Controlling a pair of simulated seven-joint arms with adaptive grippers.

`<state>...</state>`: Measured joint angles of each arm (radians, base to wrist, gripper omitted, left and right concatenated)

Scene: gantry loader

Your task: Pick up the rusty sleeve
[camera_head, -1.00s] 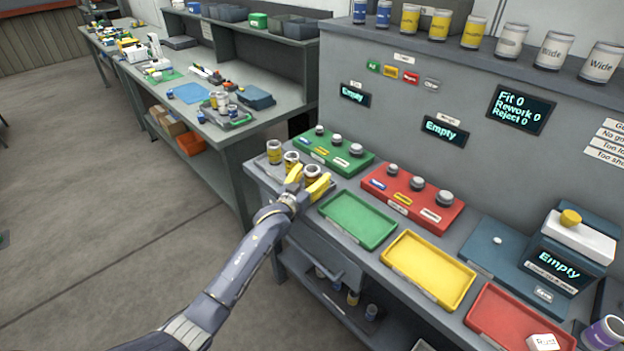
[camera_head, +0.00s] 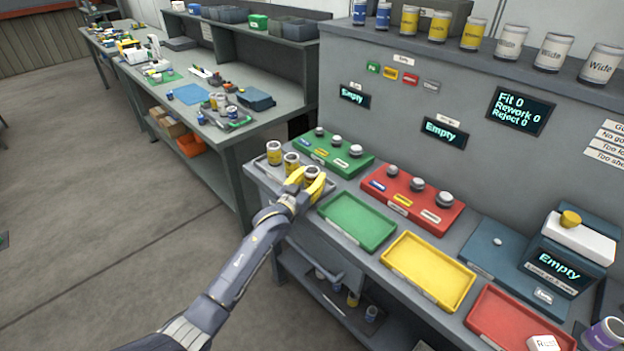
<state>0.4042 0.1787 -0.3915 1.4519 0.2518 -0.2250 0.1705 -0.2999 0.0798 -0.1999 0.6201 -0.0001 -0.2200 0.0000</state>
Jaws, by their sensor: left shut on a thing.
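Three short sleeves with yellow bands stand in a row on a grey tray (camera_head: 258,172) at the left end of the near bench. The left sleeve (camera_head: 274,154) and the middle sleeve (camera_head: 291,164) stand free. My left gripper (camera_head: 307,183), with yellow fingertips, is shut on the nearest, right-hand sleeve (camera_head: 313,172), which has a brownish top. Its lower part is hidden by the fingers. It appears to be still at the tray; I cannot tell whether it touches it. Rust is too small to make out clearly. My right gripper is not in view.
Green (camera_head: 355,222), yellow (camera_head: 428,272) and red (camera_head: 512,318) trays lie along the bench front. A green gauge block (camera_head: 318,158) and a red gauge block (camera_head: 378,190) with knobs stand behind. A scale-like unit (camera_head: 560,262) reads "Empty" at right.

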